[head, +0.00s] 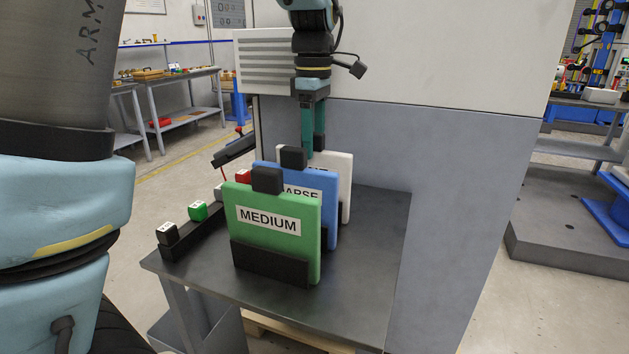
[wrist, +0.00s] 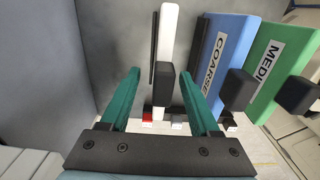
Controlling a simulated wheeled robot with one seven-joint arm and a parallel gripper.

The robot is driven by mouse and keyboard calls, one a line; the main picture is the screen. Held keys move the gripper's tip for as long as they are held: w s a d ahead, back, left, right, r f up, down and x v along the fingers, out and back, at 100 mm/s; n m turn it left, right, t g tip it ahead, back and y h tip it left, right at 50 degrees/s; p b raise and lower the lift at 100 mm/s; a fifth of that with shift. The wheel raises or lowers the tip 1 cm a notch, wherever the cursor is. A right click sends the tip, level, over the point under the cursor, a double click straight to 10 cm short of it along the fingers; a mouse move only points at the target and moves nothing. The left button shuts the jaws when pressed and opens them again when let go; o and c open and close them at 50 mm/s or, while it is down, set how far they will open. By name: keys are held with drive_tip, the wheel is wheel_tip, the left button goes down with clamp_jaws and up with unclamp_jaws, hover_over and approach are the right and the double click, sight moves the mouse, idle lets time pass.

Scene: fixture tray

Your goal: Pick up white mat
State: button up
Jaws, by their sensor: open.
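The white mat (head: 345,175) stands upright at the back of a row on the metal table, partly hidden behind the blue and green mats. In the wrist view the white mat (wrist: 169,38) shows nearly edge-on, with a black grip block (wrist: 163,86) on its top edge. My gripper (head: 313,142) is above the white mat, fingers pointing down. In the wrist view my gripper (wrist: 158,76) is open, with one green finger on each side of the black block and visible gaps between. The mat's lower part is hidden in the head view.
The blue COARSE mat (head: 325,195) and green MEDIUM mat (head: 276,229) stand close in front of it, each with a black block on top. A dark rail with coloured blocks (head: 198,211) lies to the left. A grey cabinet wall (head: 440,160) rises behind and right.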

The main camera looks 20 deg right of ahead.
sight(311, 165)
drive_tip(key=shift+a+f+p, duration=0.15)
drive_tip(key=shift+f+p, duration=0.15)
drive_tip(key=shift+f, duration=1.1)
drive_tip(key=shift+a+f+p, duration=0.1)
drive_tip(key=shift+f+p, duration=0.2)
drive_tip(key=shift+f, duration=1.1)
clamp_jaws()
